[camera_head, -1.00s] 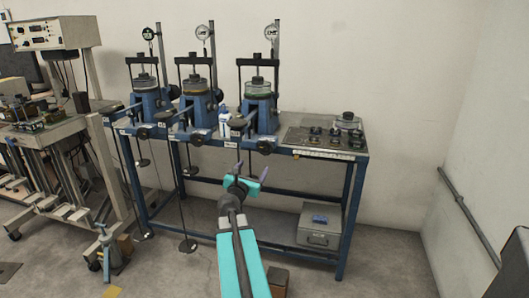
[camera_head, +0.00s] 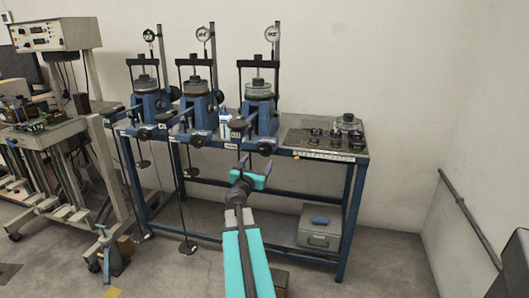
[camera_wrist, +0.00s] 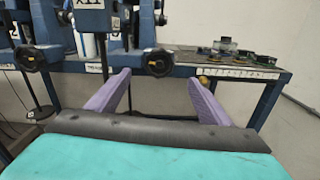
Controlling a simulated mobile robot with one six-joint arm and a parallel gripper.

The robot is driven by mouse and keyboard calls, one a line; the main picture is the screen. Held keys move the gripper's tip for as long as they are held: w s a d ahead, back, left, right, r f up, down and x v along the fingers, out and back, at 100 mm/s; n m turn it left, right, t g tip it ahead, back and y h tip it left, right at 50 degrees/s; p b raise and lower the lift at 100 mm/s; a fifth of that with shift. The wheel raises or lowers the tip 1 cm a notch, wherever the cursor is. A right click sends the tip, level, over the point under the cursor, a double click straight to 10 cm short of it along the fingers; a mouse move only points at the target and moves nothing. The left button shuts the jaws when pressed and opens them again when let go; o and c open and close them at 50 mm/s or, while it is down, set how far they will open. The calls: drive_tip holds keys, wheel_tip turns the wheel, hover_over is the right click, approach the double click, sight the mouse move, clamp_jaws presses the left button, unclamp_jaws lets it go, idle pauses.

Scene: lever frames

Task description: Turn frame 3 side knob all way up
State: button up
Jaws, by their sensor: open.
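Three blue lever frames stand in a row on the bench. I take the rightmost one (camera_head: 262,118) as frame 3; its number is not readable. Its round black side knob (camera_head: 265,149) sits low on its front, near the bench edge. In the wrist view this knob (camera_wrist: 159,63) shows just above and beyond the gap between my fingers. My gripper (camera_head: 255,170) is open and empty, below and in front of the knob, apart from it. Its two purple fingers (camera_wrist: 158,85) point toward the bench.
Another black knob (camera_wrist: 30,58) is at left in the wrist view. The blue bench edge (camera_wrist: 185,72) runs behind the fingers. Several small dark parts lie on a plate (camera_head: 293,138) to the right. A grey box (camera_head: 319,232) stands on the lower shelf. Hanging rods are at left.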

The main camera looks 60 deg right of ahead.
sight(265, 149)
drive_tip(key=shift+x, duration=5.7)
drive_tip(key=shift+w, duration=0.1)
drive_tip(key=c, duration=1)
drive_tip(key=shift+c, duration=0.2)
